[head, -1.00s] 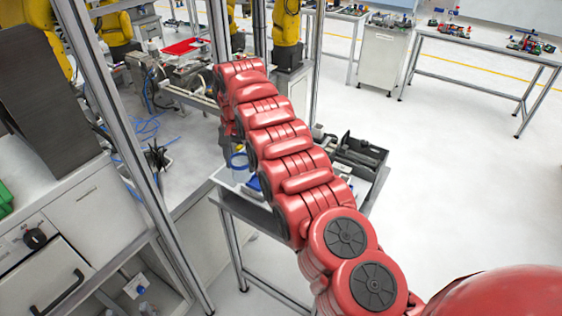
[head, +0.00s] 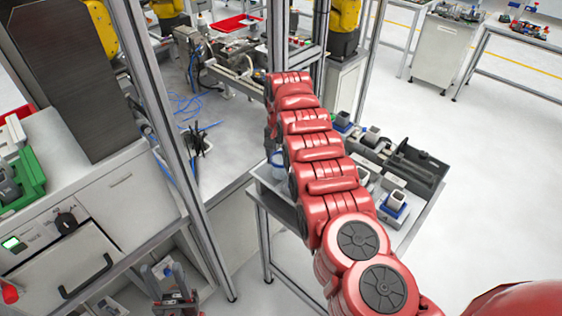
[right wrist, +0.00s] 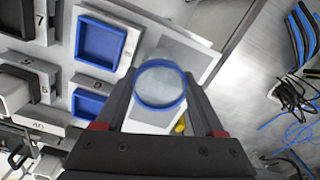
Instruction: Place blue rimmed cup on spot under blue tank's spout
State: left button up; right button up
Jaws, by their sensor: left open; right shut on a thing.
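The blue rimmed cup (right wrist: 161,84) is clear-walled with a blue ring and sits between the fingers of my right gripper (right wrist: 161,92) in the right wrist view. The gripper is shut on it. In the head view the cup (head: 278,160) shows partly beside my red right arm, over the left end of a small table; the arm hides much of the right gripper there. My left gripper (head: 166,272) is open and empty at the bottom left of the head view, in front of the cabinet. I cannot make out a blue tank or its spout.
The small table (head: 263,196) carries square holders, among them a blue square tray (right wrist: 101,42), and a black open box (head: 420,165). A metal frame post (head: 170,130) stands between the white cabinet (head: 105,205) and the bench. Blue cables (head: 190,105) lie on the bench.

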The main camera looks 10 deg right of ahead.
jog(key=shift+s+d+f, duration=0.1)
jog(key=shift+s+f, duration=0.05)
jog(key=shift+f, duration=0.85)
jog(key=o, duration=1.3)
